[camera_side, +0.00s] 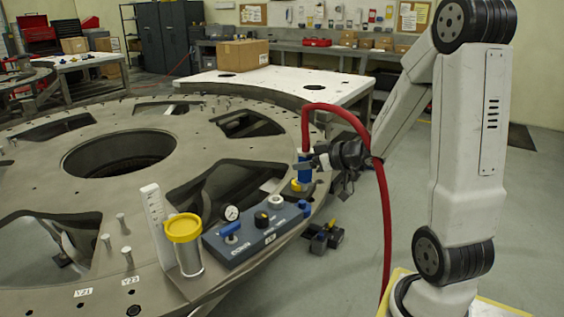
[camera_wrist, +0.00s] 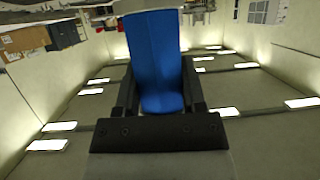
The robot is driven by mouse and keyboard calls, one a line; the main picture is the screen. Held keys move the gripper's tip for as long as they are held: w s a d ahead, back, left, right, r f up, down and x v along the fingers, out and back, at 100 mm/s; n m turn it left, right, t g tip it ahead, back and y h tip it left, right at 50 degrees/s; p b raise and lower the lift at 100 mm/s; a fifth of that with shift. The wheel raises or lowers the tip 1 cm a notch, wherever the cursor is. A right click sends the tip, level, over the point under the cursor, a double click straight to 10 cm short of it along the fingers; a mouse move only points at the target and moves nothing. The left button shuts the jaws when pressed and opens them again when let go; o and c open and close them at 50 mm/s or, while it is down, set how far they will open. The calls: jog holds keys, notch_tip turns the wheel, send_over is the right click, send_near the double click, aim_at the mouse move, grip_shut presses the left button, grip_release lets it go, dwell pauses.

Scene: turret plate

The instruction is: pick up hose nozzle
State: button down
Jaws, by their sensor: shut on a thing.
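The hose nozzle (camera_side: 304,170) has a blue body and hangs on the end of a red hose (camera_side: 386,210). In the side view it stands about upright above a small yellow-and-grey fitting at the plate's right edge; I cannot tell whether the two touch. My gripper (camera_side: 318,163) comes from the right and is shut on the nozzle. In the wrist view the blue nozzle (camera_wrist: 155,60) sits between the dark fingers of my gripper (camera_wrist: 158,95). The nozzle's lower tip is hard to make out.
The grey turret plate (camera_side: 60,185) has large openings. A blue-grey gauge block (camera_side: 255,240), a jar with a yellow lid (camera_side: 185,245) and a white upright scale (camera_side: 156,222) stand near its front right. A white table (camera_side: 290,85) is behind.

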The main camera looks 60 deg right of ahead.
jog(key=shift+s+a+r, duration=0.1)
jog(key=shift+s+r, duration=0.05)
jog(key=shift+s, duration=0.1)
dwell(0.6)
jog(key=w+d+f+m+h, duration=0.1)
jog(key=w+d+m+h, duration=0.2)
jog(key=w+d, duration=0.4)
jog(key=w+d+f+m+g+h, duration=0.1)
jog(key=w+d+m+h, duration=0.2)
jog(key=d, duration=1.1)
jog(key=w, duration=0.3)
jog(key=shift+w+d+h, duration=0.35)
jog(key=shift+w+h, duration=0.05)
jog(key=shift+f, duration=0.25)
notch_tip(320, 180, down, 9)
jog(key=shift+f, duration=0.15)
jog(key=shift+f, duration=1.35)
dwell(2.2)
